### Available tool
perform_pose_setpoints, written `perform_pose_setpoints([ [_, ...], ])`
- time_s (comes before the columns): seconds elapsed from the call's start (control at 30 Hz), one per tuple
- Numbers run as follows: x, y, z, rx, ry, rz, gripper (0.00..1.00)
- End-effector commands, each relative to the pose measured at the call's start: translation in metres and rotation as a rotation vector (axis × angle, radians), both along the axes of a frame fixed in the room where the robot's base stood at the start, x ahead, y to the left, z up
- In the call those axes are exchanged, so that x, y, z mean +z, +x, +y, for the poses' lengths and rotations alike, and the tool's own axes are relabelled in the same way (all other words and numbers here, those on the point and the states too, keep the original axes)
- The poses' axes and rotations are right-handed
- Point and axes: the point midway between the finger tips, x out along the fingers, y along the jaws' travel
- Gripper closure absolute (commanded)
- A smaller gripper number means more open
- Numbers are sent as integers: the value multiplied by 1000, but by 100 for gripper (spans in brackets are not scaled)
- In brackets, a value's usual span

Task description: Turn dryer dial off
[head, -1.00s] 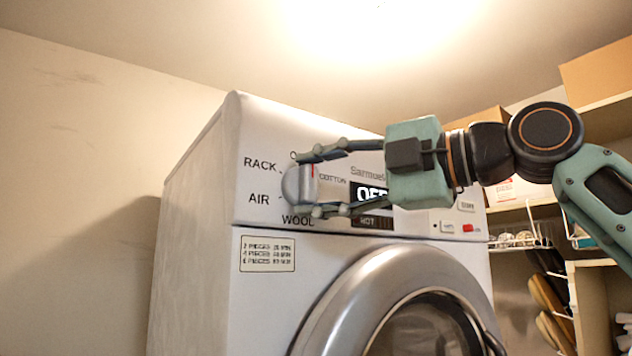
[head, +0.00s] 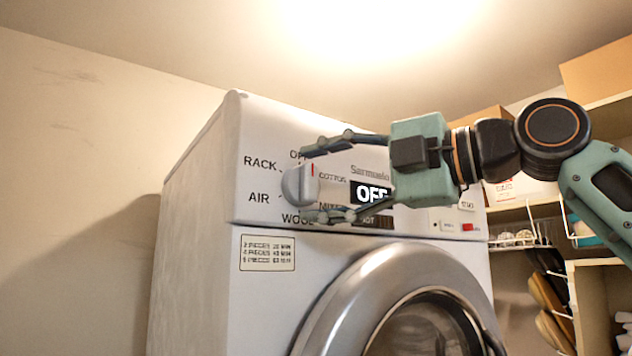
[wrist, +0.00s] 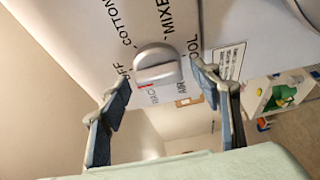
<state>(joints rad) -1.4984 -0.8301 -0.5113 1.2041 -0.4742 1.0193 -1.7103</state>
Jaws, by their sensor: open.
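The dryer dial (head: 298,186) is a round grey knob with a raised grip and a red mark, on the white dryer's (head: 195,230) front panel. The red mark points up, close to the OFF label, in the head view. The display (head: 371,194) reads OFF. My gripper (head: 306,185) is open, with one finger above the dial and one below it. In the wrist view the dial (wrist: 158,68) sits between the spread fingers of my gripper (wrist: 155,80), with visible gaps on both sides. The lower finger hides part of the panel's lower labels in the head view.
The round dryer door (head: 400,300) is below the panel. A shelf unit (head: 600,110) with a cardboard box (head: 600,72) and hanging items stands to the right. A bare wall (head: 80,180) is on the left.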

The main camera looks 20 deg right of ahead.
Motion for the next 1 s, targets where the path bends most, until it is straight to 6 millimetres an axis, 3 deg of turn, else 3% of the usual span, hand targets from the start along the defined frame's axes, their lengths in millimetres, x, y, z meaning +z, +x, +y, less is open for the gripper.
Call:
perform_pose_setpoints([
  [0.5, 1, -74, -64, -2, 2, -1, 42],
  [0.7, 0, -86, -73, -1, 1, -1, 42],
  [1.0, 0, -87, -74, 0, 0, 0, 42],
])
